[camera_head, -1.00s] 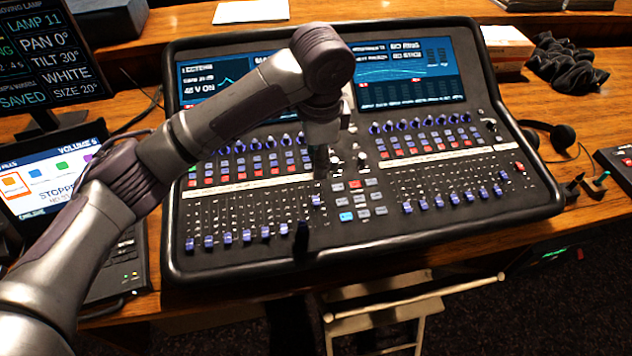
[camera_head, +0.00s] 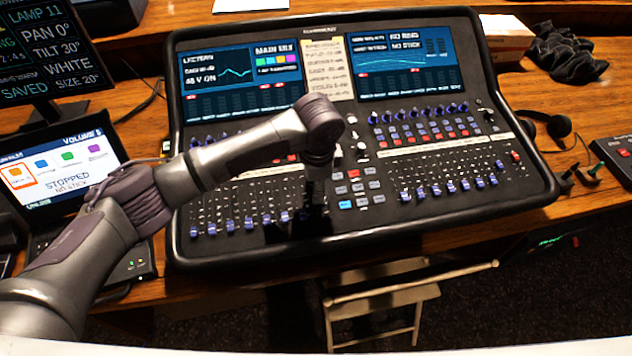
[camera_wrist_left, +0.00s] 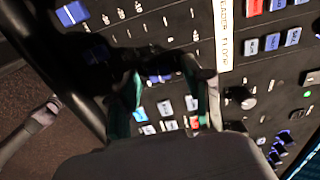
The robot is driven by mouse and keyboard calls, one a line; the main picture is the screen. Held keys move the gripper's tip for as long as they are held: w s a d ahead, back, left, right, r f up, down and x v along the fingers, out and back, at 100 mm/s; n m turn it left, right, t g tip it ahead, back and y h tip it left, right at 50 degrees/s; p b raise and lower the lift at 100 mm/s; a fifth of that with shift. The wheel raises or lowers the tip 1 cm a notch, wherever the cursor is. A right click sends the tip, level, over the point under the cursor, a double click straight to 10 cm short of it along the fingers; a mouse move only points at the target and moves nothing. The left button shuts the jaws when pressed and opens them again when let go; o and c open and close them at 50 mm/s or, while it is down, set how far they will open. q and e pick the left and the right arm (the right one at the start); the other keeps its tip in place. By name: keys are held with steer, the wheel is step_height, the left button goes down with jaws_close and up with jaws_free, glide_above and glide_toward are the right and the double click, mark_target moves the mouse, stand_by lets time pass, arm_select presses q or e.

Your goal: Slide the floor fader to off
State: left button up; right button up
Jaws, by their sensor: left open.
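The mixing desk (camera_head: 215,248) has a left bank of blue-capped faders (camera_head: 248,224) and a right bank (camera_head: 450,188). I cannot read which cap is the floor fader. My left gripper (camera_head: 315,195) points down over the right end of the left bank, hiding the caps there in the head view. In the left wrist view my gripper (camera_wrist_left: 163,78) is open, its two fingers on either side of a blue fader cap (camera_wrist_left: 160,77). I cannot tell whether they touch it. My right gripper is not in view.
Lit buttons (camera_head: 362,188) lie right of my gripper, between the banks. A playback laptop (camera_head: 70,165) and a monitor (camera_head: 45,60) stand at the left. Headphones (camera_head: 558,127) lie right of the desk. A folding chair (camera_head: 385,305) stands in front below.

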mark_target(321, 215)
arm_select(q)
steer(key=c, duration=0.5)
jaws_close()
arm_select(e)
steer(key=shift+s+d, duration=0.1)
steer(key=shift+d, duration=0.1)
arm_select(q)
steer(key=shift+s+d+r+p, duration=0.1)
steer(key=shift+s+r+p, duration=0.05)
steer(key=shift+s+p, duration=0.2)
steer(key=s+p, duration=0.3)
steer(key=s+d+p, duration=0.1)
steer(key=shift+s+f+p, duration=0.2)
steer(key=shift+s+p, duration=0.1)
steer(key=shift+s, duration=0.1)
steer(key=shift+s+f, duration=0.15)
steer(key=shift+s, duration=0.05)
steer(key=shift+f, duration=0.15)
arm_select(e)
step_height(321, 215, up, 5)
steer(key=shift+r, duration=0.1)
